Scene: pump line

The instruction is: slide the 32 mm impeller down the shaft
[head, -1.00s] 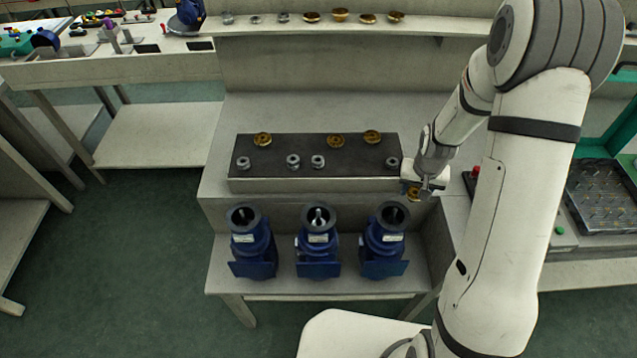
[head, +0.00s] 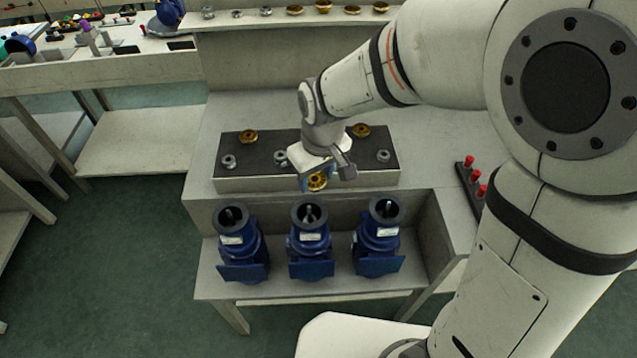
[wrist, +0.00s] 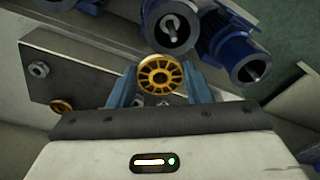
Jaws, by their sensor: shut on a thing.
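My gripper (head: 318,183) is shut on a gold-coloured spoked impeller (wrist: 160,75), which sits between the two blue fingers in the wrist view. The impeller also shows below the gripper in the head view (head: 317,182). It appears behind and above the middle blue pump (head: 310,240), apart from it. A pump mouth with a shaft (wrist: 171,26) shows beyond the impeller in the wrist view. The impeller's size cannot be read.
Other blue pumps stand left (head: 232,245) and right (head: 378,245) on the low shelf. Behind, a dark-topped block (head: 205,150) carries gold impellers (head: 248,136) and silver parts (head: 383,156); my gripper hides some. Red-topped posts (head: 475,176) stand to the right.

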